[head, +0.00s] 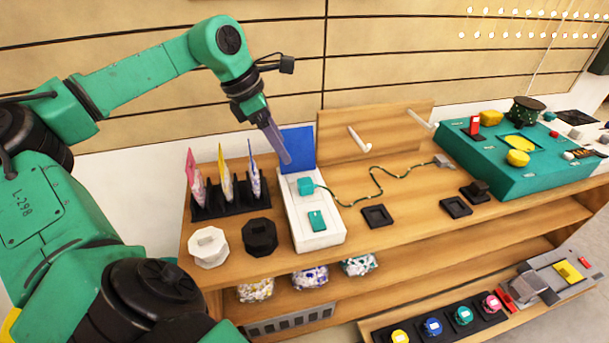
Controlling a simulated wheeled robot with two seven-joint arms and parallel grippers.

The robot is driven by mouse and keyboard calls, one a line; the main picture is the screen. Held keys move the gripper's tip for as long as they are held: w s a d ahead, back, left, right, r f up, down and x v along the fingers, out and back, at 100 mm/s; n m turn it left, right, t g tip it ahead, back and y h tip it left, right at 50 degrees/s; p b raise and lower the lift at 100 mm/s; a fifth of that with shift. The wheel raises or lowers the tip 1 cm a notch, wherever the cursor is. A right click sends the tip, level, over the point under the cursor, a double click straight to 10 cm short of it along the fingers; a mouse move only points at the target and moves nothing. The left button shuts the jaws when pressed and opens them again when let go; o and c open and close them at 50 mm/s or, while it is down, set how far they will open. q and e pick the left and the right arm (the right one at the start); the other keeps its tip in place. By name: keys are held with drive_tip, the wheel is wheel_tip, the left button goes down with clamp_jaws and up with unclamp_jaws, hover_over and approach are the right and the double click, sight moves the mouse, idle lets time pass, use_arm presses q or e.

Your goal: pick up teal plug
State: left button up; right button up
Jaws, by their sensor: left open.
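The teal plug (306,186) sits on the upper part of the white box (325,236), with a thin green cord (374,190) running from it to the right. A flat teal piece (317,220) lies lower on the same box. My left gripper (287,158) points down with its purple fingers above and a little left of the teal plug in the picture. It is apart from the plug, open, with nothing seen between the fingers. The gap between the fingers is hard to see from here. My right gripper is out of the picture.
A blue panel (299,147) stands behind the white box, close to my left fingers. A black rack (232,207) with upright packets is at the left. White (209,247) and black (260,236) containers stand in front. A teal console (520,180) is at the right.

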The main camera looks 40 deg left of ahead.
sight(303, 181)
use_arm(q)
drive_tip(key=x, duration=1.3)
drive_tip(key=shift+d+f, duration=0.1)
drive_tip(key=shift+s, duration=0.1)
clamp_jaws()
